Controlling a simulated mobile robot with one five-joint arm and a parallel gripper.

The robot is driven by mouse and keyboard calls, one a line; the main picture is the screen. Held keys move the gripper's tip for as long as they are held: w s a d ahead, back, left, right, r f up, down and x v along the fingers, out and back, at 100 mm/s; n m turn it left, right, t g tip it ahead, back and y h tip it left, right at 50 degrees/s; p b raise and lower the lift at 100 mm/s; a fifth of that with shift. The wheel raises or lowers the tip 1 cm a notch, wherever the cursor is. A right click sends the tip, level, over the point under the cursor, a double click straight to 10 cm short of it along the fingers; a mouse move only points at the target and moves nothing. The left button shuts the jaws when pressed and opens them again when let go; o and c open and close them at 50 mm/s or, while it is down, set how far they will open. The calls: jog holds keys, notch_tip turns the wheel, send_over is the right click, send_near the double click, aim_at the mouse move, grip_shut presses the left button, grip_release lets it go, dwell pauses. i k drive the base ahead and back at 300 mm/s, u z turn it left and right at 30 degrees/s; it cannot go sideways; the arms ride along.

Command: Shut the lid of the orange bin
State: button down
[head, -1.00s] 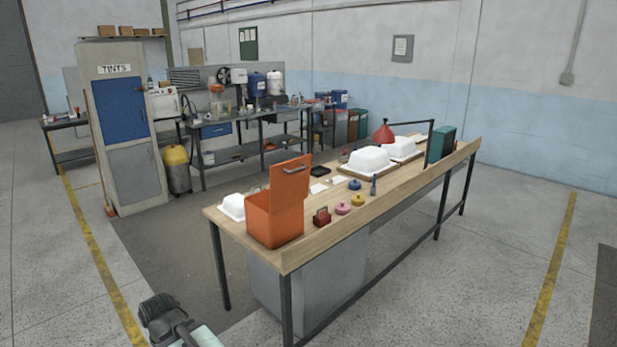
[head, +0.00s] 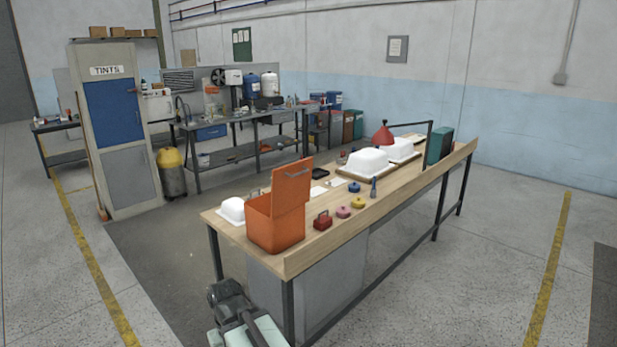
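The orange bin (head: 276,226) stands at the near left end of the wooden workbench in the head view. My gripper (head: 222,290) is low at the bottom of the head view, in front of and below the bench's near left end. It is apart from the bin. It is small and dark here, and I cannot tell whether its fingers are open or shut.
The bench (head: 385,204) has a raised front edge. A small red box (head: 323,222) and several coloured round pieces sit right of the bin; a white tub shell (head: 232,210) is left of it. White shells (head: 367,161) stand farther back. Floor left of the bench is clear.

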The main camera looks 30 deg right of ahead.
aim_at(291, 183)
jog(key=z, duration=0.1)
jog(key=i, duration=0.95)
jog(key=u, duration=0.05)
